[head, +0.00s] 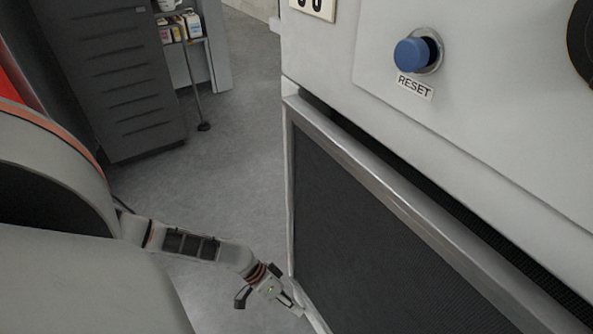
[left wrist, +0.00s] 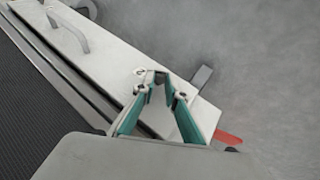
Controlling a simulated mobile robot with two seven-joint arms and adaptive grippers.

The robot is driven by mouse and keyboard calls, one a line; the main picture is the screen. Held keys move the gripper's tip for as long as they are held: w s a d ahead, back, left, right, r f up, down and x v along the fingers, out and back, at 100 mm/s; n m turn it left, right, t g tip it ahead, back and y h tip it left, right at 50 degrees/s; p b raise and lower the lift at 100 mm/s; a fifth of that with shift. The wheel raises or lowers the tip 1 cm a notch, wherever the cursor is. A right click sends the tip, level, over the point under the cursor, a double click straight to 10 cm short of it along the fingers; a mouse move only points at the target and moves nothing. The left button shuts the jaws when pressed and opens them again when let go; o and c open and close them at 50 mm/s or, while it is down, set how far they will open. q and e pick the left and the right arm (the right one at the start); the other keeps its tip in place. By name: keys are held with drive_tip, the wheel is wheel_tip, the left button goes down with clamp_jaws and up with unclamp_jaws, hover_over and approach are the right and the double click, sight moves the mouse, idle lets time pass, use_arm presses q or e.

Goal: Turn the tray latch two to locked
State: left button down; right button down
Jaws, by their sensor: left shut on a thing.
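My left gripper (head: 298,310) reaches down to the lower left edge of the washer's dark mesh-fronted panel in the head view. In the left wrist view, the teal-padded fingers of my left gripper (left wrist: 159,77) are closed in at the tips on a small part at the pale panel edge. I take this part to be the tray latch; it is mostly hidden by the fingers, and its angle cannot be told. A red piece (left wrist: 229,138) shows beside the fingers, but I cannot tell what it belongs to. My right gripper is not in view.
The mesh panel (head: 370,240) has a metal frame. A blue reset button (head: 412,54) sits above it. A pale plate with a handle (left wrist: 70,28) lies at upper left in the wrist view. A dark cabinet (head: 110,75) stands at the back left. Grey floor (head: 235,160) is clear between.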

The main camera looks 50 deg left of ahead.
use_arm(q)
drive_tip(key=shift+s+f+h, duration=0.2)
drive_tip(key=shift+h, duration=0.1)
idle(0.5)
drive_tip(key=c, duration=2)
unclamp_jaws()
drive_tip(key=shift+c, duration=0.2)
drive_tip(key=shift+w, duration=0.1)
drive_tip(key=shift+r, duration=0.1)
drive_tip(key=v, duration=1.2)
drive_tip(key=shift+a, duration=0.1)
